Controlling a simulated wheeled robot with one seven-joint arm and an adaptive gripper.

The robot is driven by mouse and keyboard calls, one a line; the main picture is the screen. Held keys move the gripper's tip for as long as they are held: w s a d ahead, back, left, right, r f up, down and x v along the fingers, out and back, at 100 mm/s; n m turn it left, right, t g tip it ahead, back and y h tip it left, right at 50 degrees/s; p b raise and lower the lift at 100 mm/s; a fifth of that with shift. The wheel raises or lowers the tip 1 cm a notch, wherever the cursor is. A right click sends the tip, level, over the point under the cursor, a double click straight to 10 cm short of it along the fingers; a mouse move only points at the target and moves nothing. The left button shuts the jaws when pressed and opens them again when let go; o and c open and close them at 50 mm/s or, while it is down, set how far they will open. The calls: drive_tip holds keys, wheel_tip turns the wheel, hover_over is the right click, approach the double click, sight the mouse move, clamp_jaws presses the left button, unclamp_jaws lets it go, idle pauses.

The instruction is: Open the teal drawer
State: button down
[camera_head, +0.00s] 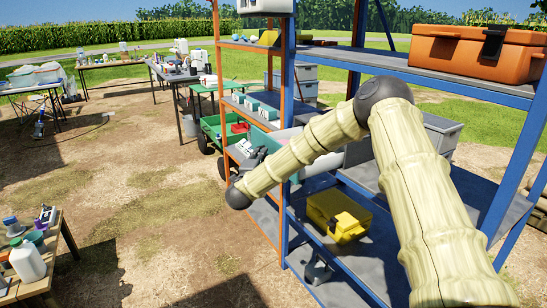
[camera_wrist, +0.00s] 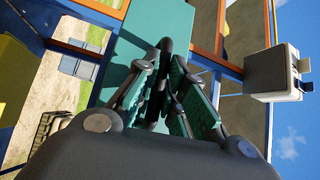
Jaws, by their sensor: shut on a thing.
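The teal drawer (camera_wrist: 158,22) fills the upper middle of the wrist view as a flat teal face. A dark bar handle (camera_wrist: 166,50) stands out from it. My gripper (camera_wrist: 165,64) is shut on this handle, with a finger on each side. In the head view the pale teal drawer (camera_head: 284,137) shows in the shelf unit behind my arm, which hides part of it. How far the drawer stands out of the shelf I cannot tell.
The shelf (camera_head: 434,71) has blue and orange posts close around my arm. An orange case (camera_head: 475,52) sits on top, a yellow box (camera_head: 338,215) lower down. A green cart (camera_head: 222,130) stands behind.

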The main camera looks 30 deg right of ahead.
drive_tip(key=shift+s+a+f, duration=0.15)
drive_tip(key=shift+a, duration=1)
drive_tip(key=c, duration=1.5)
unclamp_jaws()
drive_tip(key=v, duration=1.1)
drive_tip(key=shift+s+a, duration=0.25)
drive_tip(key=shift+s, duration=0.05)
